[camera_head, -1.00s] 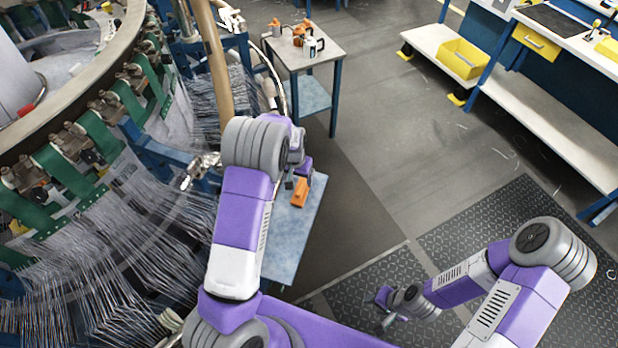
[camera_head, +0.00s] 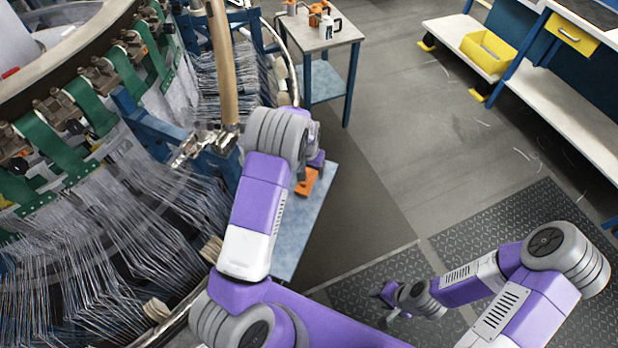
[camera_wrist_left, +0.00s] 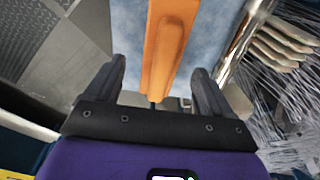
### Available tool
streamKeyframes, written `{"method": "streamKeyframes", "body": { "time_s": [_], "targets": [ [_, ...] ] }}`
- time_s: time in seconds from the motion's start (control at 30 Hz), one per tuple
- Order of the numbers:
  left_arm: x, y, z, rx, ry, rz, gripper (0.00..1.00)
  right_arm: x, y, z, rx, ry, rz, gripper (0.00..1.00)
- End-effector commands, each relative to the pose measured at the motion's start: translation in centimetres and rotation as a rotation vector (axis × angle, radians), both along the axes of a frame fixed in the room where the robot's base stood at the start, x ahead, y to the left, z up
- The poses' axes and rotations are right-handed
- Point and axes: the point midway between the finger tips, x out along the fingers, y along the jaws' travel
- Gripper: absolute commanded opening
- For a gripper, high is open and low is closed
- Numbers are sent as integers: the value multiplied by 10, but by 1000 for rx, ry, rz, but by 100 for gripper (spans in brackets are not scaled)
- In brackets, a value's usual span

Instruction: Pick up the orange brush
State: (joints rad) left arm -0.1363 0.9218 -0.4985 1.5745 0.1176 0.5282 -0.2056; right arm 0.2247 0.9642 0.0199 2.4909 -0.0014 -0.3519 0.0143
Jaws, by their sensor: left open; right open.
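The orange brush (camera_head: 307,182) lies on the small blue-grey table (camera_head: 306,222) beside the loom. In the left wrist view the brush (camera_wrist_left: 170,38) runs lengthwise up the picture, seen between the two dark fingers. My left gripper (camera_wrist_left: 158,66) is open with a gap on each side of the brush; I cannot tell how far above it the fingers are. In the head view my left arm hides most of that gripper. My right gripper (camera_head: 388,300) is open and empty, low over the dark floor mat, far from the brush.
The circular loom (camera_head: 100,100) with its threads fills the left side, close to my left arm. A wooden post (camera_head: 222,75) stands near the brush's table. A side table (camera_head: 335,38) with orange and white items stands behind.

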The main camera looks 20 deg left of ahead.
Motion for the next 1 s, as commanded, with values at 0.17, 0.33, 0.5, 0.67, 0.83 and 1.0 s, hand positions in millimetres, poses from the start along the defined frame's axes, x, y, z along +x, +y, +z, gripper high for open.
{"method": "streamKeyframes", "body": {
  "time_s": [0.17,0.33,0.5,0.67,0.83,1.0],
  "targets": [
    [3,3,-31,0,3,0,83,0,0,-11,0,0,0,42],
    [5,3,-35,0,0,0,83,0,0,-12,0,0,0,42],
    [5,3,-35,0,1,0,74,0,0,-11,0,0,0,42],
    [5,3,-35,0,1,0,49,0,0,-11,0,0,0,42],
    [5,3,-35,0,1,0,23,0,0,-11,0,0,0,42],
    [5,3,-34,0,0,0,16,0,0,-11,0,0,0,42]
  ]
}}
